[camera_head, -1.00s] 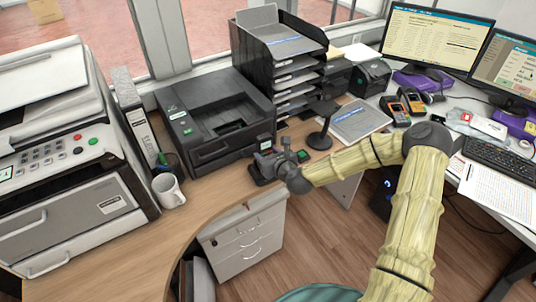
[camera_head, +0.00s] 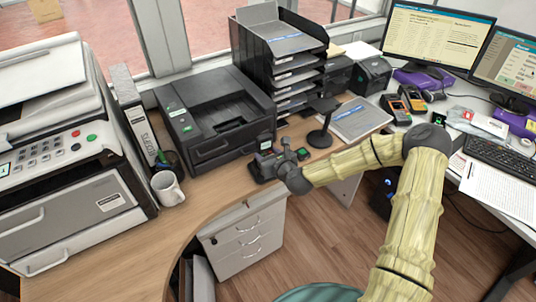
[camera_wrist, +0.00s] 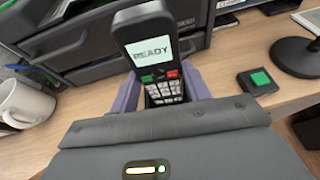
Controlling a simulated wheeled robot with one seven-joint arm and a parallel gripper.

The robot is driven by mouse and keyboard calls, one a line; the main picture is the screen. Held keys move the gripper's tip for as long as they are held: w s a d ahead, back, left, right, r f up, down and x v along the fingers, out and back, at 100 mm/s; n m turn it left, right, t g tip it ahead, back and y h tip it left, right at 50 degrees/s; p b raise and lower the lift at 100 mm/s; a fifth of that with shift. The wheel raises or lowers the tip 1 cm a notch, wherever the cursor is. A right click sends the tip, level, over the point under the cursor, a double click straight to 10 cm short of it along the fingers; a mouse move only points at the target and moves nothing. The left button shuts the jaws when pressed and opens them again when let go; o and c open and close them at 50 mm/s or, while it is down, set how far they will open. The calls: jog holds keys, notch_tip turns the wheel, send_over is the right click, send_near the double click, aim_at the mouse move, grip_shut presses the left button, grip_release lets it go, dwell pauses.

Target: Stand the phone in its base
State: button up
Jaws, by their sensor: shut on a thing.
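The phone (camera_wrist: 152,48) is dark, with a lit screen reading READY and a keypad with red and green keys. It stands roughly upright between the purple fingers of my gripper (camera_wrist: 163,92), which is shut on it. In the head view the phone (camera_head: 265,142) shows small above my gripper (camera_head: 268,160), in front of the black printer. A low dark piece, which looks like the base (camera_head: 254,172), shows at the phone's foot on the counter. My gripper hides most of it, and I cannot tell whether the phone is seated in it.
A small black box with a green button (camera_wrist: 258,82) sits right of the phone. A round-footed black stand (camera_head: 320,138) is beyond it. A white mug (camera_head: 167,189) stands to the left. The black printer (camera_head: 215,115) is close behind. The counter's front edge is near.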

jog(key=shift+f, duration=0.1)
jog(key=o, duration=1.2)
jog(key=shift+c, duration=0.2)
jog(key=p+v, duration=1.2)
jog(key=v, duration=0.5)
jog(key=shift+s+p, duration=0.2)
jog(key=shift+p, duration=0.2)
dwell(0.5)
